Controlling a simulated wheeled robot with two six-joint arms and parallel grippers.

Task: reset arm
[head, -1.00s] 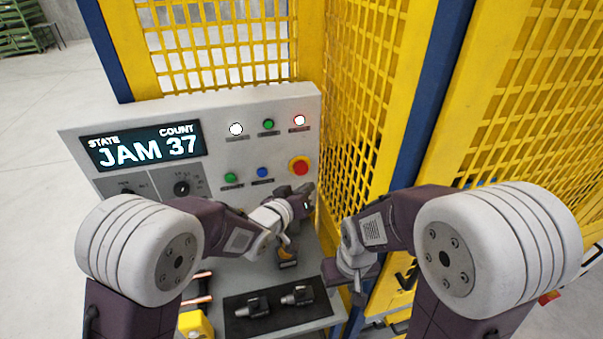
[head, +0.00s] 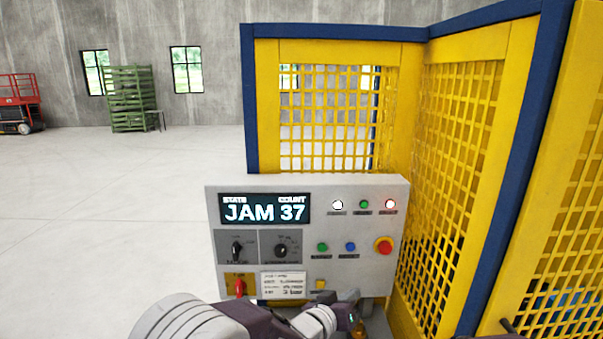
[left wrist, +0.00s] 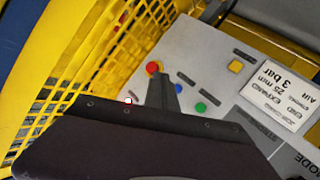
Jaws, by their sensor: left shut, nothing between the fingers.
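The left arm comes in at the bottom of the head view, and my left gripper (head: 349,296) shows small and dark in front of the lower right of the grey control panel (head: 214,208). In the left wrist view my left gripper (left wrist: 163,90) is shut and empty, its fingers together and pointing toward the panel (left wrist: 210,50). The red emergency button (head: 384,245) also shows just beyond the fingertips in the left wrist view (left wrist: 153,67). I cannot tell the gap to it. My right gripper is out of view.
The panel display (head: 265,208) reads JAM 37, and a white and a red lamp (head: 390,204) are lit. A red switch (head: 239,287) sits at its lower left. A yellow mesh fence (head: 455,180) stands behind and to the right. Open floor (head: 110,230) lies at the left.

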